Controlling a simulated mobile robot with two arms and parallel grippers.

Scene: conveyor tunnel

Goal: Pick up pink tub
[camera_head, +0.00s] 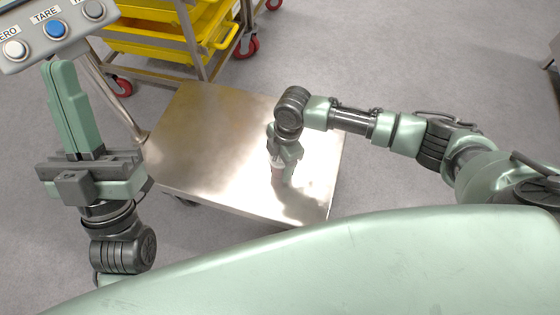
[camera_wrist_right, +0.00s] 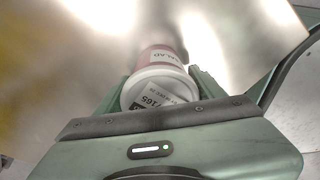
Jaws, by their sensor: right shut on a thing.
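The pink tub (camera_wrist_right: 168,56) has a white lid with a printed label and sits between the fingers of my right gripper (camera_wrist_right: 162,80) in the right wrist view. In the head view my right gripper (camera_head: 284,158) points down over the steel cart top, shut on the tub (camera_head: 278,173), which is mostly hidden below the fingers. I cannot tell whether the tub touches the cart top. My left gripper (camera_head: 58,72) is at the left, its fingers together and empty, pointing up beside a button panel.
The steel cart top (camera_head: 195,150) is otherwise bare. A button panel (camera_head: 55,30) is at the upper left. A rack with yellow trays (camera_head: 165,35) and red-wheeled casters stands behind the cart. Grey floor (camera_head: 400,60) is open at the right.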

